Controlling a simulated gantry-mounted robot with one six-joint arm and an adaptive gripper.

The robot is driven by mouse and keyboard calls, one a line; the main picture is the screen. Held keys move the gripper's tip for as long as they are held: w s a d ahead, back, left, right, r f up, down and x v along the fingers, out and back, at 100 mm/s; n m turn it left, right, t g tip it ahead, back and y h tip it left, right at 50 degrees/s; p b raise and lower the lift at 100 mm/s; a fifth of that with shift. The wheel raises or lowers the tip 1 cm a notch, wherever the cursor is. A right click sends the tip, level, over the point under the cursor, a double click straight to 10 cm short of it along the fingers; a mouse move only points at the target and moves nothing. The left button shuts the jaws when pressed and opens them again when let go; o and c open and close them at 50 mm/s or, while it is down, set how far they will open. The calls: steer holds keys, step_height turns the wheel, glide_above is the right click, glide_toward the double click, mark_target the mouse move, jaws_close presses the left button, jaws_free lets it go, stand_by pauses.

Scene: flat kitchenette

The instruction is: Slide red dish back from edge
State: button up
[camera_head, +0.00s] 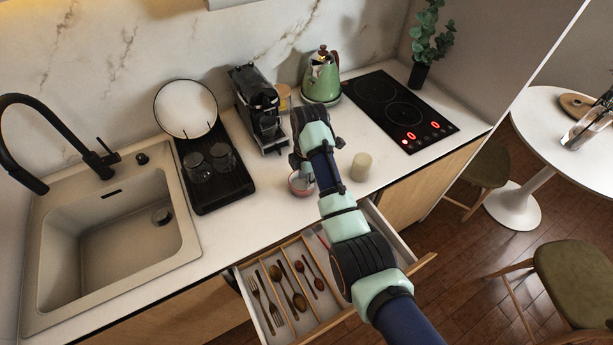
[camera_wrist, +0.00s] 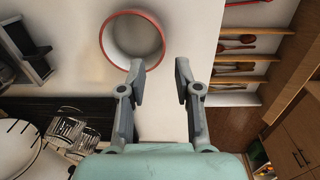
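The red dish is a small round bowl with a red rim and pale inside. It stands on the white counter (camera_head: 233,222) near the front edge, above the open drawer, in the head view (camera_head: 301,184). In the wrist view the red dish (camera_wrist: 132,12) is at the top centre, just beyond the left fingertip. My gripper (camera_wrist: 159,72) is open with nothing between its fingers. It is above the counter beside the dish; I cannot tell whether a finger touches the rim. In the head view my gripper (camera_head: 299,162) partly covers the dish's far side.
An open drawer (camera_head: 304,300) with wooden utensils juts out below the counter edge. A pale cup (camera_head: 361,166) stands right of the dish. A coffee machine (camera_head: 258,108), green kettle (camera_head: 321,76), and black drying tray (camera_head: 214,180) with glasses stand around. The hob (camera_head: 402,110) is at right.

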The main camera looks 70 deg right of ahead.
mark_target(306, 195)
step_height(306, 195, down, 8)
steer(key=shift+w+d+r+b, duration=0.1)
steer(key=shift+w+r+b, duration=0.05)
steer(key=shift+b, duration=0.65)
jaws_close()
